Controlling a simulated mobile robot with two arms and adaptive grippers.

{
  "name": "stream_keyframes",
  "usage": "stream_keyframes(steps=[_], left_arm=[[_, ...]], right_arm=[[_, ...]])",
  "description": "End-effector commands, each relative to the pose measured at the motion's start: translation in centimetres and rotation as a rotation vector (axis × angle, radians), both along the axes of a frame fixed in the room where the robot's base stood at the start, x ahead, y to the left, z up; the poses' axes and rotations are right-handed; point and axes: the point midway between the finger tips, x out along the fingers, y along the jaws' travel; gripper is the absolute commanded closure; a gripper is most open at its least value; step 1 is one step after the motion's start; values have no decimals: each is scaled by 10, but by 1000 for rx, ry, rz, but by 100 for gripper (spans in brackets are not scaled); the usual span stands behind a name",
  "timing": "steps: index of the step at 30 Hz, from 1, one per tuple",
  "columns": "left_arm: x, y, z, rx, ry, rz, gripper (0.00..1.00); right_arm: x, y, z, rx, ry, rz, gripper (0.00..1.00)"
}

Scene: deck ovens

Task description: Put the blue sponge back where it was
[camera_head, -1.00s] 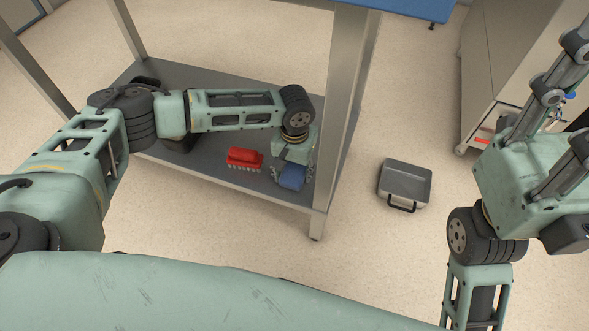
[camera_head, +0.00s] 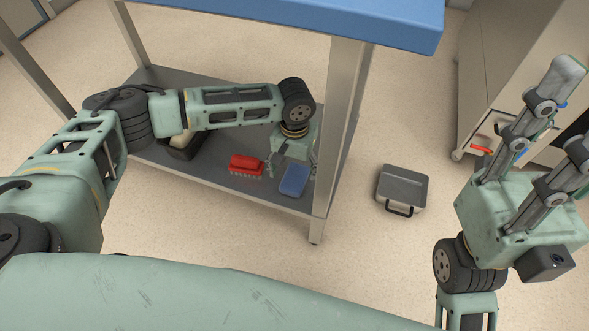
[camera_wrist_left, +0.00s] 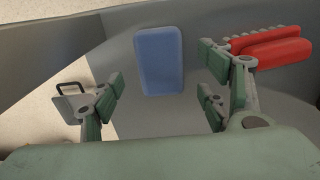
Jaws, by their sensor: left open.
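The blue sponge (camera_head: 294,181) lies flat on the grey lower shelf (camera_head: 225,179) of the metal table, close to its front edge and right leg. My left gripper (camera_head: 291,165) is open just above and behind it, with one finger to each side. In the left wrist view the sponge (camera_wrist_left: 159,60) lies beyond the open fingertips (camera_wrist_left: 160,82), clear of both fingers. My right gripper (camera_head: 550,140) is raised at the right, its two fingers spread and nothing seen between them.
A red brush (camera_head: 246,165) lies on the shelf left of the sponge. A table leg (camera_head: 340,125) stands just right of my left gripper, under the blue top (camera_head: 350,20). A grey case (camera_head: 403,186) with a black handle is on the floor. A cabinet (camera_head: 515,70) stands back right.

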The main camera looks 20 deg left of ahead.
Motion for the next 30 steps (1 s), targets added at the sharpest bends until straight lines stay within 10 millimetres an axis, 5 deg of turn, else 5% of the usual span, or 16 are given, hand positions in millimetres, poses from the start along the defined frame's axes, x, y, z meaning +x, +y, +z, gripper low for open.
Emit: stream_keyframes(steps=[10, 30], left_arm=[[0, 0, 62, -1, -1, 0, 31], [-10, 0, 66, 0, 6, 0, 31]], right_arm=[[-6, -2, 5, 7, 72, 4, 60], [-13, -2, 6, 8, 75, 4, 60]])
